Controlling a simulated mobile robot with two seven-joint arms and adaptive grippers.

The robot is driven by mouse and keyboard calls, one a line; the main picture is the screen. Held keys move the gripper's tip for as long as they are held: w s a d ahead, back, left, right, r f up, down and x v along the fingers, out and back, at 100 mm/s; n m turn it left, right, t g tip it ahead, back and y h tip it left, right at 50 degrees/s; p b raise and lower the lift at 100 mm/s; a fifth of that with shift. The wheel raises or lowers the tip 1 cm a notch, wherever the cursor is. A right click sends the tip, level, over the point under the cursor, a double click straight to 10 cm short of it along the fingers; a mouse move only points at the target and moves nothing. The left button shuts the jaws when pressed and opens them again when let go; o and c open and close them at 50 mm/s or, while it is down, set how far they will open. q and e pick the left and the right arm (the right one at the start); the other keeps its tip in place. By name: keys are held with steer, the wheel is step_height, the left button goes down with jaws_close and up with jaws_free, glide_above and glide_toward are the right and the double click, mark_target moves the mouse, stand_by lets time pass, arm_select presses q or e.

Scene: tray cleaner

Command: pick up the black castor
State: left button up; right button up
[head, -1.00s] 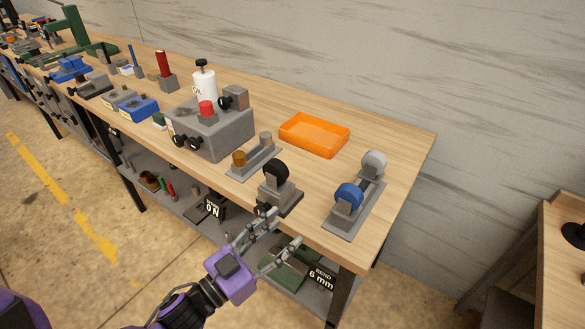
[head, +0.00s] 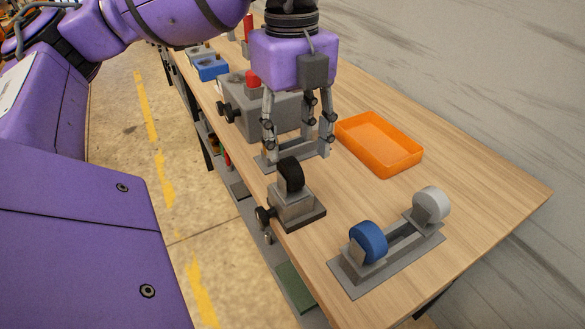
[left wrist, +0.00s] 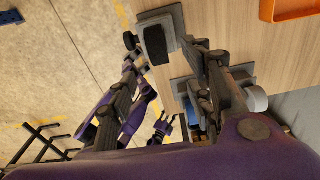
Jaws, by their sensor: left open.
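The black castor (head: 290,175) stands upright in a grey block holder (head: 293,203) near the table's front edge. My left gripper (head: 298,150) points down over the table with its fingers apart and empty. In the head view its fingertips appear just behind and above the castor. In the left wrist view the castor (left wrist: 155,42) shows between and just beyond the fingertips (left wrist: 160,52); I see no contact. What looks like my right gripper (left wrist: 163,126) is small and low in the left wrist view; its jaws are unclear.
A stand with a blue wheel (head: 368,242) and a light grey wheel (head: 432,204) is to the right. An orange tray (head: 413,163) lies behind. A grey box with a red button (head: 253,78) stands behind the gripper. Bare tabletop (head: 480,205) lies at the right.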

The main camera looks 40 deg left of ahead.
mark_target(288, 162)
arm_select(q)
steer(key=shift+w+a+r+y, duration=0.15)
steer(key=shift+a+r+y, duration=0.15)
steer(key=shift+a, duration=0.15)
steer(key=shift+a+f+n, duration=0.15)
steer(key=shift+f+n, duration=0.15)
steer(key=shift+f, duration=0.05)
step_height(288, 162, down, 7)
steer(key=shift+a+r, duration=0.1)
jaws_close()
